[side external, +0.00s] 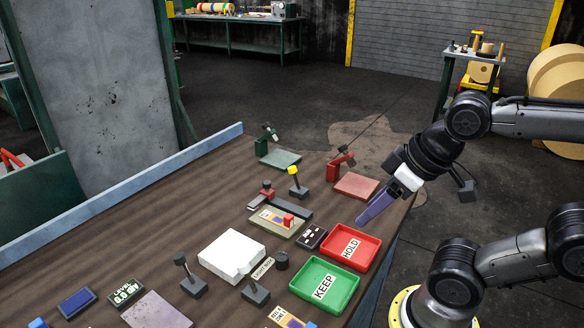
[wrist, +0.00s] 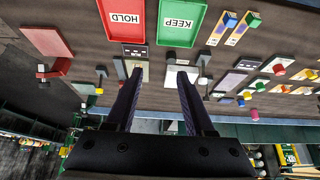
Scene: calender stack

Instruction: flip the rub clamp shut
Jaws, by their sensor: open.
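No label naming the rub clamp is legible. In the side view a red lever clamp (side external: 341,160) stands raised behind a red plate (side external: 356,186). A green lever clamp (side external: 267,139) stands raised behind a green plate (side external: 280,158). A low red-and-dark fixture (side external: 267,191) with a dark bar lies beside a pale green plate (side external: 266,228) that holds a strip and a red block. My gripper (side external: 359,221) points down over the table near the HOLD tray, apart from every clamp. In the wrist view my gripper (wrist: 158,73) has its purple fingers spread with nothing between them.
A red HOLD tray (side external: 331,258) and a green KEEP tray (side external: 305,291) sit near the table's right edge. A white box (side external: 228,252), a yellow-topped post (side external: 298,182) and dark posts (side external: 188,272) stand nearby. The table's far left is largely bare.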

